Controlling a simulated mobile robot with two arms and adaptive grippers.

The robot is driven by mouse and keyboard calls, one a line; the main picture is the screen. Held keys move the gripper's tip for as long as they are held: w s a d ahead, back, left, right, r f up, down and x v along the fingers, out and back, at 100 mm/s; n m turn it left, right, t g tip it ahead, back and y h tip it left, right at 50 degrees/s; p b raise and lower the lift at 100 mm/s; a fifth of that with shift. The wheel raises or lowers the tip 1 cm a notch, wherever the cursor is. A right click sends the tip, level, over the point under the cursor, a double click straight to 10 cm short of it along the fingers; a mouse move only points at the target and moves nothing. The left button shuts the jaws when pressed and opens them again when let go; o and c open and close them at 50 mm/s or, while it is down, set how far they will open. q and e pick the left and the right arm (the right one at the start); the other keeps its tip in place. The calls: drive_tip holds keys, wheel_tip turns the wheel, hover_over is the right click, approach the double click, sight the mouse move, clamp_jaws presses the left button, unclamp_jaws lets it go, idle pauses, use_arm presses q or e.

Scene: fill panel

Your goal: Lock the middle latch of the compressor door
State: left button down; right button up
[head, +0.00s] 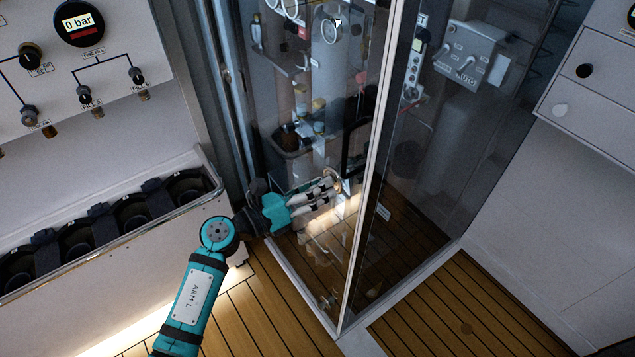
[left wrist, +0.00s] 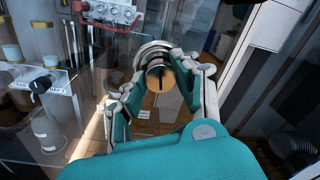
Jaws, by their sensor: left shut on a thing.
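The compressor door (head: 300,235) is a tall glass panel, and it looks closed against the pale frame post. The middle latch (head: 338,183) is a small round metal knob near the door's right edge. In the left wrist view the latch (left wrist: 155,77) shows a round base and a dark slot that looks upright. My left gripper (head: 331,186) is at the latch with its fingers on either side of the knob, shut on it. The fingers also show in the left wrist view (left wrist: 158,88). They partly cover the latch in the head view. My right gripper is not in view.
Another round metal fitting (head: 330,301) sits low on the door. A white panel (head: 110,60) with gauge and valves and a rack of dark cylinders (head: 110,220) stand at left. Wooden floor (head: 455,305) is free at lower right. Bottles and shelves show behind the glass.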

use_arm(q)
drive_tip(key=shift+n+t+p, duration=0.5)
drive_tip(key=shift+n+p, duration=3.65)
drive_tip(key=shift+n, duration=3.75)
drive_tip(key=c, duration=1)
unclamp_jaws()
